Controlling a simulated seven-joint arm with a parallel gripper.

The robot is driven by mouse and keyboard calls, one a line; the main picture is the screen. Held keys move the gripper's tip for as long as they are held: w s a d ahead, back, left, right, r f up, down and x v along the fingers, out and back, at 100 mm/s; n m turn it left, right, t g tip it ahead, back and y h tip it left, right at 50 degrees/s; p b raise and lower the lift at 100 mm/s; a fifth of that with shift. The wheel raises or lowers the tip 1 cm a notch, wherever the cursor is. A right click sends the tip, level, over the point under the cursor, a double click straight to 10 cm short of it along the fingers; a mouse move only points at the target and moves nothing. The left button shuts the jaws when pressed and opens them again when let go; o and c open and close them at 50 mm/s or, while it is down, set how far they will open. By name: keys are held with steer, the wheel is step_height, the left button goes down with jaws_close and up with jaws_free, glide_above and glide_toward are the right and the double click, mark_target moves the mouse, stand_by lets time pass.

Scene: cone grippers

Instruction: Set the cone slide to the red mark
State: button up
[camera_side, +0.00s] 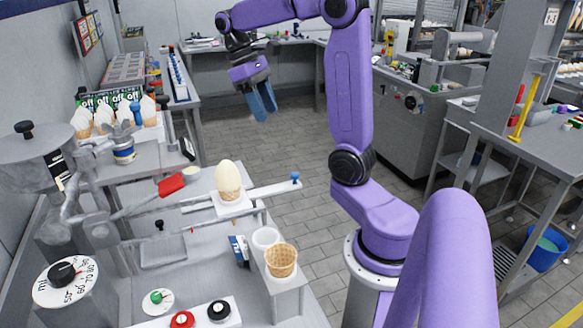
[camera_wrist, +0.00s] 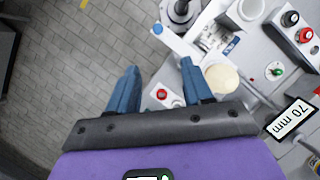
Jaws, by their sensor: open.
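My gripper (camera_side: 262,102) is open and empty, raised in the air behind the bench in the side view. Its two blue fingers stand apart in the wrist view (camera_wrist: 160,65). The cone slide looks like the pale flat bar (camera_side: 268,191) with a blue knob (camera_side: 295,177) at its right end. I cannot make out a red mark on the slide.
A white ring (camera_side: 265,238) and an empty waffle cone (camera_side: 281,261) stand at the bench's front right. A red-ended handle (camera_side: 171,184) lies left of the slide. Red (camera_side: 182,319) and black (camera_side: 219,310) buttons are in front. Open floor (camera_side: 300,135) lies right of the bench.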

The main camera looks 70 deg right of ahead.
mark_target(293, 174)
steer(key=x, duration=1.7)
steer(key=shift+s+d, duration=0.15)
steer(key=shift+s, duration=0.05)
steer(key=shift+c, duration=0.3)
jaws_close()
steer(key=shift+w, duration=0.1)
